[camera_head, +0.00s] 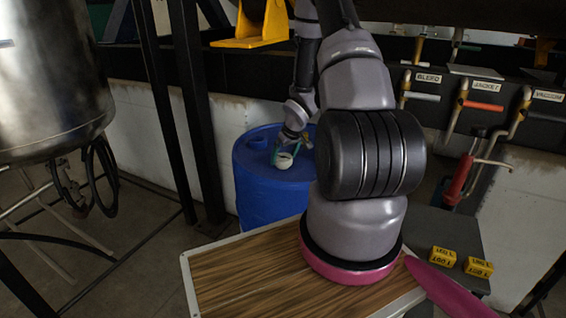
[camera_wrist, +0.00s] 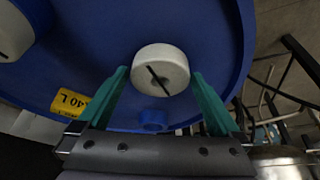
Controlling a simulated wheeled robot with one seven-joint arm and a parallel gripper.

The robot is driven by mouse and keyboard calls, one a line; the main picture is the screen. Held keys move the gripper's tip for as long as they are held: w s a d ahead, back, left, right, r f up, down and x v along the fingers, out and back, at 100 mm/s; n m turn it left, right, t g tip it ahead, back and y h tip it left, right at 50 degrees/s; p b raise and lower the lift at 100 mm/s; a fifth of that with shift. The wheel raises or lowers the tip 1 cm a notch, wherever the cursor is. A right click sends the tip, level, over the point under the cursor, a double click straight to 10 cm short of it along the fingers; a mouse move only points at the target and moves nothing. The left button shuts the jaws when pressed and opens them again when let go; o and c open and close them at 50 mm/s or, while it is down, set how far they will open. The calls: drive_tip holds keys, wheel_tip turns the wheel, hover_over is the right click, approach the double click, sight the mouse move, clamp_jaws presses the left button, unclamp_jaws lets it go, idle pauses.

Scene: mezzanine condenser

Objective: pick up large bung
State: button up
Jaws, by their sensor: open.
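A white round bung (camera_wrist: 160,62) with a dark slot across its top sits between the teal fingers of my gripper (camera_wrist: 159,82) in the wrist view. The fingers are open on either side of it, and I cannot tell whether either touches it. In the head view, the white bung (camera_head: 283,160) shows at my gripper (camera_head: 288,152), over the top of the blue drum (camera_head: 262,190). A second pale, slotted bung (camera_wrist: 12,32) is cut off at the upper left of the wrist view. I cannot tell for certain which is the large one.
A small blue fitting (camera_wrist: 153,120) and a yellow 40 L tag (camera_wrist: 70,103) show near the drum's edge. A wood-topped table (camera_head: 245,280) and yellow blocks (camera_head: 443,257) are in front. A steel vessel (camera_head: 50,80) is left; labelled valves (camera_head: 480,106) are right.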

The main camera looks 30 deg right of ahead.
drive_tip(key=shift+x, duration=0.75)
drive_tip(key=c, duration=1.2)
drive_tip(key=shift+c, duration=0.2)
